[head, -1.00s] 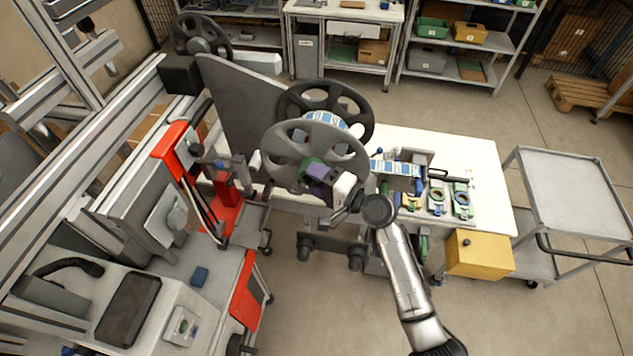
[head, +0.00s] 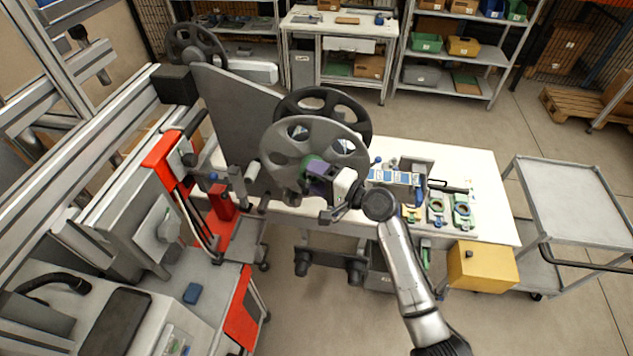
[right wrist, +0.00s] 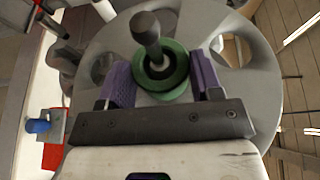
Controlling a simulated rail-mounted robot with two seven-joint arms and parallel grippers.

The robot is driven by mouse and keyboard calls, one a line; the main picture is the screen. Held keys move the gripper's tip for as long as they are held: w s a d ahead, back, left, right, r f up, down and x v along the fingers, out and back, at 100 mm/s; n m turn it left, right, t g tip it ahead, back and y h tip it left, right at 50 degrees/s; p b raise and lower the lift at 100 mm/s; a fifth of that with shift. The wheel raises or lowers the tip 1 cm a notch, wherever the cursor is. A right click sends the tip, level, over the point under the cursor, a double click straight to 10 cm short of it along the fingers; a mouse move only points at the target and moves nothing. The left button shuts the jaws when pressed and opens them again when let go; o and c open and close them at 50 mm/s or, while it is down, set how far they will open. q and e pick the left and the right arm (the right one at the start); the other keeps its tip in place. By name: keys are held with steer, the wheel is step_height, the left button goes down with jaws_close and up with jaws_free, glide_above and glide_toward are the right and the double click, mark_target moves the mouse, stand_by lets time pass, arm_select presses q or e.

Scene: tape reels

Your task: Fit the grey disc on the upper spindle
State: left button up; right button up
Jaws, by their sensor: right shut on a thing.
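The grey disc (head: 291,139) is a large spoked wheel with a green hub (head: 313,166), held upright in front of the machine. My right gripper (head: 322,173), with purple fingers, is shut at its hub. In the right wrist view the purple pads (right wrist: 160,82) stand on both sides of the green hub (right wrist: 162,88), and the grey disc (right wrist: 247,95) spreads behind. A grey round-ended rod (right wrist: 146,30) sticks out of the hub. A darker spoked wheel (head: 357,111) is behind the disc and partly covered by it. I cannot make out the upper spindle. My left gripper is not in view.
A large grey panel (head: 232,110) stands behind and left of the disc. Another dark wheel (head: 197,45) is at the upper left. A white table (head: 480,170) with small parts lies right, beside a yellow box (head: 482,268) and a grey trolley (head: 575,195). A red-and-grey cart stands left.

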steer(key=shift+w, duration=0.1)
stand_by(0.3)
steer(key=shift+w+d+b, duration=0.1)
steer(key=shift+w+b, duration=0.3)
steer(key=shift+r, duration=0.1)
steer(key=o, duration=1)
steer(key=shift+o, duration=1.1)
